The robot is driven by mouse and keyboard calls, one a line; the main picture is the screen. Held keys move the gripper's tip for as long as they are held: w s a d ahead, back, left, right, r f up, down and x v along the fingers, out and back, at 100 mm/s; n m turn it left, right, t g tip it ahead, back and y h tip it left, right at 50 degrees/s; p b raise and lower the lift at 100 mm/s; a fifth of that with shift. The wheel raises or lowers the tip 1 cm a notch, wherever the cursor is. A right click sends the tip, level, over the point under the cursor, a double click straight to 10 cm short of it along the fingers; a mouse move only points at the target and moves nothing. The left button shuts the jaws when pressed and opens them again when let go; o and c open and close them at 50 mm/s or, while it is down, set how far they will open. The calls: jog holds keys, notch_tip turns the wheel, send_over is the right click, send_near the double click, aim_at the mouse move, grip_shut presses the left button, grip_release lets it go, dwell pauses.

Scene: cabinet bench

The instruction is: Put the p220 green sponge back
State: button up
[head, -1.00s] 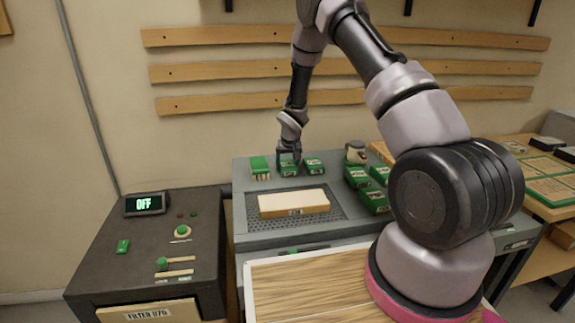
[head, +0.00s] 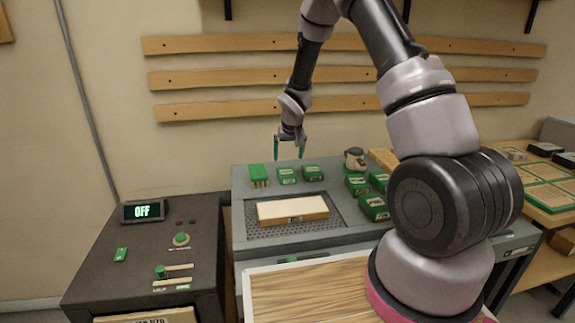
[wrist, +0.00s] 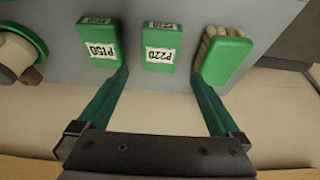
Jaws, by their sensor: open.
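The P220 green sponge (wrist: 163,46) is a green block with a white label. It rests between the P150 block and a green brush in the wrist view, and is the middle item of the back row (head: 287,176) in the head view. My gripper (head: 290,156) is open and empty above the back row, apart from the sponge. In the wrist view its two green fingers (wrist: 160,76) are spread wide, with the sponge lying beyond and between their tips.
The P150 block (wrist: 98,42) and the brush (wrist: 226,56) flank the sponge closely. A pale board (head: 292,209) lies on the perforated grey plate in front. Several green blocks (head: 374,208) and a jar (head: 355,159) stand to the right. A control box (head: 142,209) reads OFF.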

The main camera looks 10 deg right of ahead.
jog(key=s+d+r+m, duration=0.15)
jog(key=s+r, duration=0.25)
jog(key=r, duration=0.4)
jog(key=s+d+r+t, duration=0.1)
jog(key=s+d+r, duration=0.1)
jog(key=s+r, duration=0.45)
jog(key=s+d+r+m, duration=0.1)
jog(key=s+d+r, duration=0.15)
jog(key=r, duration=0.75)
jog(key=s+r+m+y, duration=0.1)
jog(key=s+r, duration=0.3)
jog(key=s, duration=0.7)
jog(key=s+r+t+y, duration=0.1)
jog(key=s+r, duration=0.4)
jog(key=s, duration=0.7)
jog(key=shift+s+r+m+t, duration=0.25)
jog(key=shift+r+m+t, duration=0.05)
jog(key=shift+m, duration=0.05)
jog(key=shift+a, duration=0.1)
